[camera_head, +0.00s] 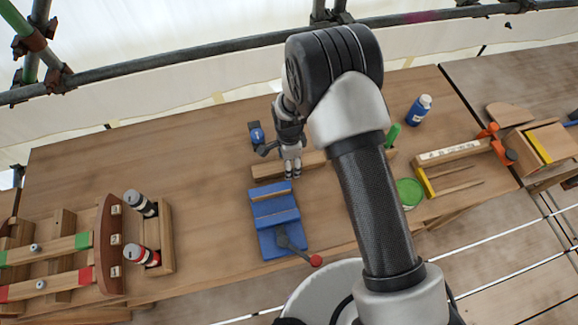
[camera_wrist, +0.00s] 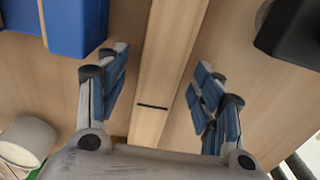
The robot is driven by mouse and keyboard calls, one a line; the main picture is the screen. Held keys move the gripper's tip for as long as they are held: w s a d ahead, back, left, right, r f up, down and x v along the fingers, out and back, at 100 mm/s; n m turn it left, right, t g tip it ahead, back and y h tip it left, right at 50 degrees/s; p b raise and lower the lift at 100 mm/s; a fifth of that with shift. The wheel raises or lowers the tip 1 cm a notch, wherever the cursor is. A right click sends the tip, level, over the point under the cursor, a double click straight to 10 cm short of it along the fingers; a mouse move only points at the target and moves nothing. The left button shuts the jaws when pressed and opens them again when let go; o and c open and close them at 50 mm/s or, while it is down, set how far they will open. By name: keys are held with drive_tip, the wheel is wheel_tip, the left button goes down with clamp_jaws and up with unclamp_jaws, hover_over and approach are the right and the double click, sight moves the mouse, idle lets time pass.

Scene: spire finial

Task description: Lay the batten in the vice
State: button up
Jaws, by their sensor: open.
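The batten (camera_head: 266,169) is a long pale wooden bar lying on the bench, with its middle hidden behind my gripper and its right part behind my arm. The blue vice (camera_head: 272,207) stands in front of it, with a grey lever (camera_head: 291,243) ending in a red knob. My gripper (camera_head: 291,174) is over the batten, open. In the wrist view the batten (camera_wrist: 170,55) runs between the spread fingers (camera_wrist: 160,68), with a dark line across it. It is not gripped. The vice (camera_wrist: 78,22) fills the upper left there.
A dark block with a blue top (camera_head: 256,133) stands behind the batten. A blue bottle (camera_head: 420,109), a green disc (camera_head: 410,192) and a wooden rack (camera_head: 455,152) are at right. Two capped cylinders in a wooden holder (camera_head: 165,258) are at left. The bench's left rear is clear.

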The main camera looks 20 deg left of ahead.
drive_tip(key=shift+f, duration=0.7)
drive_tip(key=shift+c, duration=0.3)
drive_tip(key=c, duration=1.3)
drive_tip(key=shift+r, duration=0.1)
